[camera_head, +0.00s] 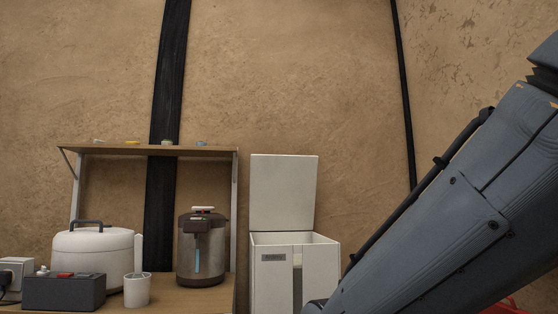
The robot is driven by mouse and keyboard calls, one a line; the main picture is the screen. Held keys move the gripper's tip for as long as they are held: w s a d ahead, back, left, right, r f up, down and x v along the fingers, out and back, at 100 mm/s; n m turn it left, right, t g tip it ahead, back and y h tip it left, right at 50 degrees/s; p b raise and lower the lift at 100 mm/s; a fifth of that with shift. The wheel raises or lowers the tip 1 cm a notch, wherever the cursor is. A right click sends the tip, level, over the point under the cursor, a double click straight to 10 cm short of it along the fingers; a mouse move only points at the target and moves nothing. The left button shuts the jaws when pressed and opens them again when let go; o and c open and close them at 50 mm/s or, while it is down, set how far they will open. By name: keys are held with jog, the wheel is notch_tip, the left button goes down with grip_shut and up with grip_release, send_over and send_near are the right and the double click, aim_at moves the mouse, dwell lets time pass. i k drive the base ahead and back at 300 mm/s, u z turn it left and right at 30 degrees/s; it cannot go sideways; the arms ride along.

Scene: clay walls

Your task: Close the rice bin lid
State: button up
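The rice bin (268,272) is a white box standing on the right of the wooden table. Its lid (284,192) is open and stands upright at the back of the bin. A label and a clear vertical strip show on the bin's front. My arm crosses the right side of the view, down toward the bin's lower right. My gripper is not visible; the arm's lower end runs out of the bottom of the picture.
The table (195,298) holds a white rice cooker (95,250), a steel hot-water dispenser (201,250), a white cup (136,290) and a dark box (62,292). A wooden shelf (150,150) with small items is above. The space above the bin's opening looks clear.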

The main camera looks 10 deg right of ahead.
aim_at(282, 187)
jog(key=i, duration=1.3)
jog(key=u, duration=0.05)
